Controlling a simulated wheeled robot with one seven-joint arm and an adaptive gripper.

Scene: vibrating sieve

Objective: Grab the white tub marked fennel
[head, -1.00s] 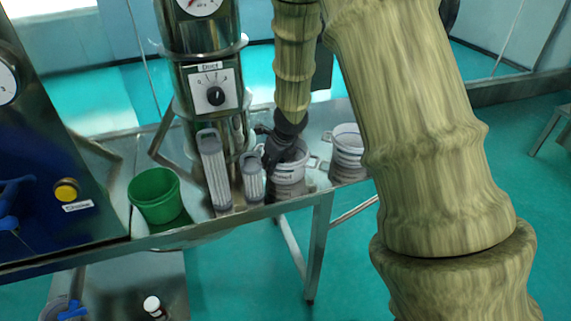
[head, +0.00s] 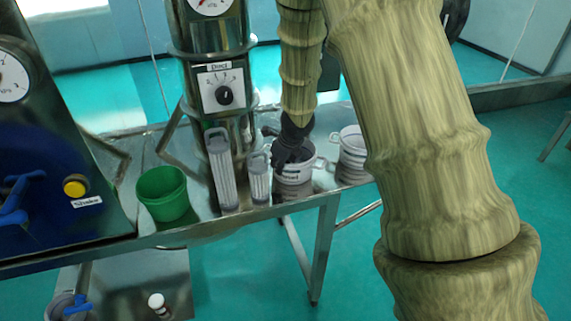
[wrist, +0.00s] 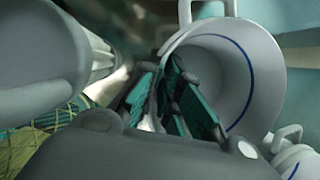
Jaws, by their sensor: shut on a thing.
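A white tub (head: 297,181) with a dark printed label stands on the metal bench; the label is too small to read. A second white tub (head: 352,158) stands to its right. My gripper (head: 288,158) points down over the left tub and is shut on its rim side. In the wrist view the same tub (wrist: 247,75) fills the upper right, with a blue line inside its wall, and my fingers (wrist: 172,95) are at its edge. Part of the tub is hidden behind my fingers.
Two clear ribbed containers, one tall (head: 222,172) and one short (head: 259,180), stand just left of the tub. A green bucket (head: 163,196) is farther left. A steel column with a dial (head: 224,95) rises behind. The bench's front edge (head: 240,222) is close.

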